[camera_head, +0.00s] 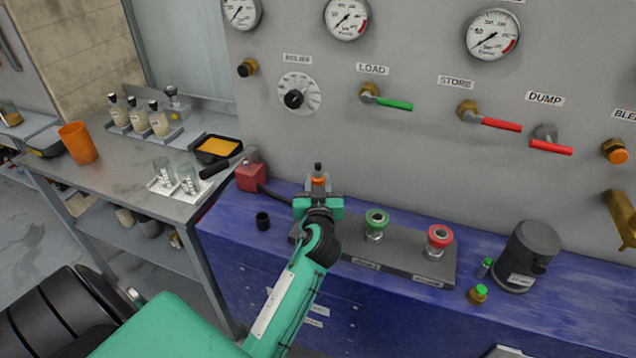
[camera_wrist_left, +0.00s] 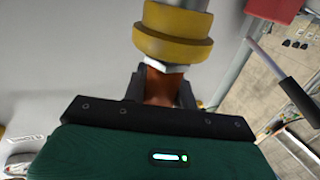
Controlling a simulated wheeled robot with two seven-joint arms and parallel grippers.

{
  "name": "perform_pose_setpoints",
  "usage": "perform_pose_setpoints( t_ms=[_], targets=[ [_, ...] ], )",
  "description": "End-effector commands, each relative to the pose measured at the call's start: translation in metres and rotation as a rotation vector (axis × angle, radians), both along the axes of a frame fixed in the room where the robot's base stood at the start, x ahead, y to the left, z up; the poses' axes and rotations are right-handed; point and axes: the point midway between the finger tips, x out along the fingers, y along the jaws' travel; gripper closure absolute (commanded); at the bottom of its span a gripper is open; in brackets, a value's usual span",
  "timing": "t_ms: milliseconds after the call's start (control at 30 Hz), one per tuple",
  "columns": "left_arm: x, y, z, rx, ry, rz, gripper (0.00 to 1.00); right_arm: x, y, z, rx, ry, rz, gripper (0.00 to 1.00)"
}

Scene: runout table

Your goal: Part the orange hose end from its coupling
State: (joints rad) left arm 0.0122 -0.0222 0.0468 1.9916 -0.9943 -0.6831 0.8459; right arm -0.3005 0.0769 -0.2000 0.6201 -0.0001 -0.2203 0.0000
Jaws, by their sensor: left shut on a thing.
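My left gripper (camera_head: 318,196) is at the back of the blue bench, at the left end of a grey plate, with its arm coming up from below. The orange hose end (camera_head: 318,181) shows just beyond its jaws. In the left wrist view the left gripper (camera_wrist_left: 162,92) has its dark fingers on both sides of the orange hose end (camera_wrist_left: 162,84) and is shut on it. A pale hex collar and a yellow ringed coupling (camera_wrist_left: 173,32) sit right above the hose end, with no clear gap. The gripper hides the hose end's lower part. My right gripper is out of view.
A green-ringed fitting (camera_head: 377,217) and a red-ringed fitting (camera_head: 440,236) stand on the grey plate (camera_head: 405,258). A dark canister (camera_head: 527,257) and small bottle (camera_head: 478,294) are at right. A black cup (camera_head: 262,221) and red box (camera_head: 250,178) are left. The valve panel (camera_head: 410,140) rises behind.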

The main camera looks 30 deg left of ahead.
Motion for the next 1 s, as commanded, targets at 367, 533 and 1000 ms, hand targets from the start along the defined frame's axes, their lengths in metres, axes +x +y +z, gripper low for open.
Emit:
perform_pose_setpoints(
  t_ms=[367,533,1000],
  targets=[
    [0.0,0.0,0.015,-0.001,-0.002,0.0,1.0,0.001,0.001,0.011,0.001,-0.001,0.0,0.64],
    [0.0,0.0,0.024,0.0,-0.001,0.001,1.0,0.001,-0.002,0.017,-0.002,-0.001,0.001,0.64],
    [0.0,0.0,0.047,-0.001,-0.002,0.0,1.0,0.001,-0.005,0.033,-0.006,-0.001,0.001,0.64]
  ],
)
